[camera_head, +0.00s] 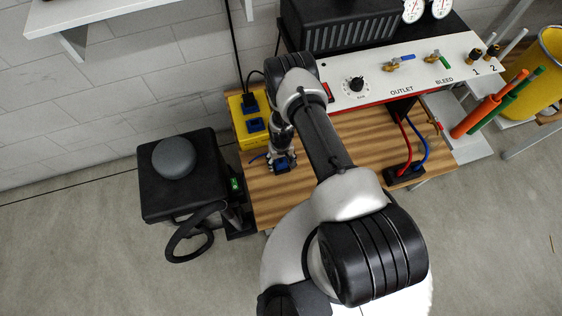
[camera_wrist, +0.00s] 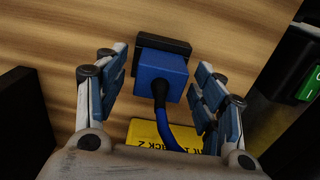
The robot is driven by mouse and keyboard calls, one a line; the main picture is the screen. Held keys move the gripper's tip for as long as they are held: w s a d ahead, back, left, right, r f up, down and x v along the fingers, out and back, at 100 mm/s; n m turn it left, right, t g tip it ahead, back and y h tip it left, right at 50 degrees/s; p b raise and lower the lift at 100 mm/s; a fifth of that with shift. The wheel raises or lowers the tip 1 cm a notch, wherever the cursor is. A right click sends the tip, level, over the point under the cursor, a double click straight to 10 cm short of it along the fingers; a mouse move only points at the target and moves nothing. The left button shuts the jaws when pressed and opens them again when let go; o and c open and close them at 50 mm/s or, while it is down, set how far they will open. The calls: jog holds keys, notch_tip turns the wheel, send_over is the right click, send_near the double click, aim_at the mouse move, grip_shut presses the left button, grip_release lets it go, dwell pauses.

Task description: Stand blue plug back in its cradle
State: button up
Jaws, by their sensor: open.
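A blue plug (camera_wrist: 158,76) with a blue cable is between the two fingers of my gripper (camera_wrist: 161,66) in the wrist view. The fingers are open, with a gap on both sides of the plug. A flat black piece (camera_wrist: 150,44) is at the plug's far end; I cannot tell whether it is part of the plug or the cradle. The cable runs down past a yellow surface with black lettering (camera_wrist: 145,135). In the head view my gripper (camera_head: 282,160) is low over the wooden bench (camera_head: 285,195), and the plug (camera_head: 285,165) shows beneath it.
A yellow box (camera_head: 253,141) with blue and black fittings stands left of my gripper. A white valve panel (camera_head: 431,74) is behind my arm. A black block with red and blue lines (camera_head: 403,177) is to the right.

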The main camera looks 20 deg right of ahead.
notch_tip(320, 180, up, 11)
jog(key=shift+f, duration=0.1)
dwell(0.3)
jog(key=w+r+t, duration=0.1)
jog(key=w+r, duration=0.1)
jog(key=r, duration=0.7)
jog(key=w+r, duration=0.3)
jog(key=r, duration=0.7)
jog(key=s+r+t, duration=0.1)
jog(key=s+r, duration=0.3)
jog(key=r, duration=1.3)
jog(key=s+r+t, duration=0.1)
jog(key=s+r, duration=0.7)
jog(key=s, duration=0.3)
jog(key=s+r+t, duration=0.1)
jog(key=s+r, duration=0.7)
jog(key=s, duration=0.3)
jog(key=shift+s+r+t, duration=0.25)
jog(key=shift+t, duration=0.05)
